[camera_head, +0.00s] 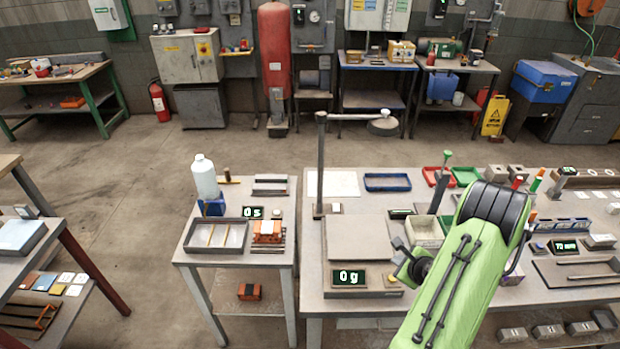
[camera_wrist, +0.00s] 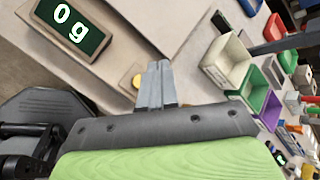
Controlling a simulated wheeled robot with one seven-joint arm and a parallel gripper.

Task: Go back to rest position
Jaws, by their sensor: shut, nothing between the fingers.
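My gripper (camera_wrist: 154,68) is shut and empty in the wrist view, its two grey fingers pressed together. It is over the front right part of a scale, beside a small yellow button (camera_wrist: 137,81). I cannot tell whether the fingertips touch the scale. The scale's plate (camera_head: 358,239) is bare in the head view, and its display (camera_head: 348,277) reads 0 g. The display also shows in the wrist view (camera_wrist: 72,24). My green arm reaches in from the lower right of the head view and hides part of the bench.
Right of the scale stands a cream open box (camera_head: 424,232), with a green tray (camera_head: 466,176) and a blue tray (camera_head: 387,182) behind. A post with a side arm (camera_head: 321,165) rises at the scale's back left. A smaller table holds a white bottle (camera_head: 205,177). Floor behind the benches is clear.

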